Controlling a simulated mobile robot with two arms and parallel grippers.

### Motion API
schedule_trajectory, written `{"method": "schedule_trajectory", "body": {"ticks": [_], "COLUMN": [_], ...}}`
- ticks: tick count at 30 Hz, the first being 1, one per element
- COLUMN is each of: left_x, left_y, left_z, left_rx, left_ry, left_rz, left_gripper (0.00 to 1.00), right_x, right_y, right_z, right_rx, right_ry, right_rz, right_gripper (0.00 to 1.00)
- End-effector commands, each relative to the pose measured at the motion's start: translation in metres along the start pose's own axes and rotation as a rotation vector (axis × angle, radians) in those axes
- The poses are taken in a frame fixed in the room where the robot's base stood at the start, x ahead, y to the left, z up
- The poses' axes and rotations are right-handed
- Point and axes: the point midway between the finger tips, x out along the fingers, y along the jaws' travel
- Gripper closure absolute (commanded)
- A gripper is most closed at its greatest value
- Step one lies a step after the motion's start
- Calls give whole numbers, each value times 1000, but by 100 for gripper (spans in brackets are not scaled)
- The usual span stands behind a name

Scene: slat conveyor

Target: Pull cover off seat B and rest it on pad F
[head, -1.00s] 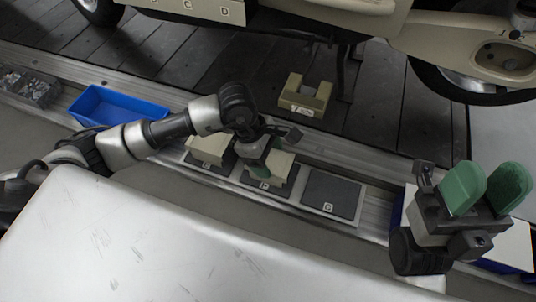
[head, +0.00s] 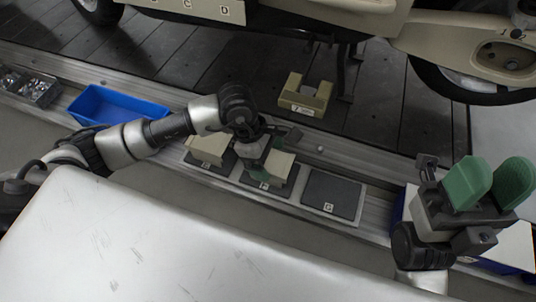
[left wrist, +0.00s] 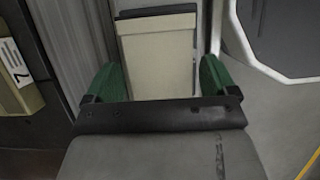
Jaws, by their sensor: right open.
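A beige cover (head: 281,168) sits on the dark pad F (head: 254,183); it also shows in the left wrist view (left wrist: 158,60). My left gripper (head: 268,152) is low at this cover, with its green fingers at either side of the cover in the left wrist view (left wrist: 160,82). Whether the fingers press on it or stand slightly apart is hard to see. My right gripper (head: 492,182) is open and empty at the right. Vehicle seats with small letter labels show at the top edge; the part marked B is not clearly readable.
Another beige cover (head: 207,149) sits on the pad left of F. Pad G (head: 332,196) is bare. A beige notched block (head: 304,94) stands behind the pads. A blue bin (head: 118,106) is at left. A white surface (head: 130,240) fills the front.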

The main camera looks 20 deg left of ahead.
Motion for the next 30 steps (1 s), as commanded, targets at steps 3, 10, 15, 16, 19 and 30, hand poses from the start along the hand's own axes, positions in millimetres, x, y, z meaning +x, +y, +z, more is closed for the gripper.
{"method": "schedule_trajectory", "body": {"ticks": [3, 10, 15, 16, 19, 30], "left_x": [0, -1, -20, -25, -47, -104], "left_y": [0, 0, 1, 1, 1, 0], "left_z": [0, 0, 0, 1, 1, 0], "left_rx": [0, 0, 0, 0, 0, 0], "left_ry": [0, 1, 3, 2, 2, 1], "left_rz": [0, 0, 3, 3, 4, 1], "left_gripper": [0, 0, 0, 0, 0, 0], "right_x": [0, 1, 7, 3, 2, 21], "right_y": [0, 0, 0, 0, 0, -1], "right_z": [0, 0, -3, -4, -6, -9], "right_rx": [0, 0, 0, 1, 3, 4], "right_ry": [1, 2, 4, -14, -40, -34], "right_rz": [0, 0, 2, 10, 18, 15], "right_gripper": [57, 57, 57, 57, 57, 57]}}
